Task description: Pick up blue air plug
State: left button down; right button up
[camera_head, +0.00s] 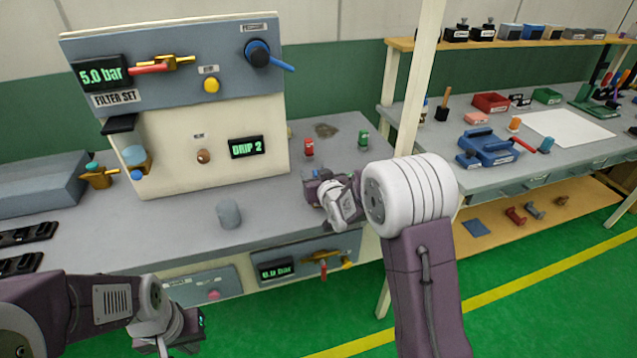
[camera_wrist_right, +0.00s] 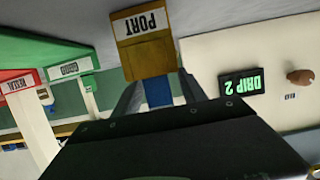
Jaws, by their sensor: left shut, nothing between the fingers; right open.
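The blue air plug (camera_wrist_right: 158,92) shows in the right wrist view as a blue block against a yellow-brown block marked PORT (camera_wrist_right: 150,52). My right gripper (camera_head: 318,190) is over the right part of the grey bench. In its wrist view its two open fingers (camera_wrist_right: 158,87) stand on either side of the plug; I cannot tell whether they touch it. My left gripper (camera_head: 190,335) is shut and empty at the bottom left of the head view, in front of the bench.
Red (camera_head: 308,148) and green (camera_head: 363,140) items stand on the bench behind my right gripper. A grey cylinder (camera_head: 229,214) stands left of it. A panel with a DRIP 2 display (camera_head: 246,147) rises behind. A post (camera_head: 412,80) stands right of the bench.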

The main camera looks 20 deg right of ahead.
jog(key=shift+s+r, duration=0.1)
jog(key=shift+s, duration=0.05)
grip_shut()
jog(key=shift+r, duration=0.45)
jog(key=r, duration=0.4)
jog(key=shift+s+d+p, duration=0.35)
jog(key=s+d+r+p, duration=0.2)
jog(key=s+d+r, duration=0.4)
jog(key=s, duration=0.2)
jog(key=shift+s, duration=0.25)
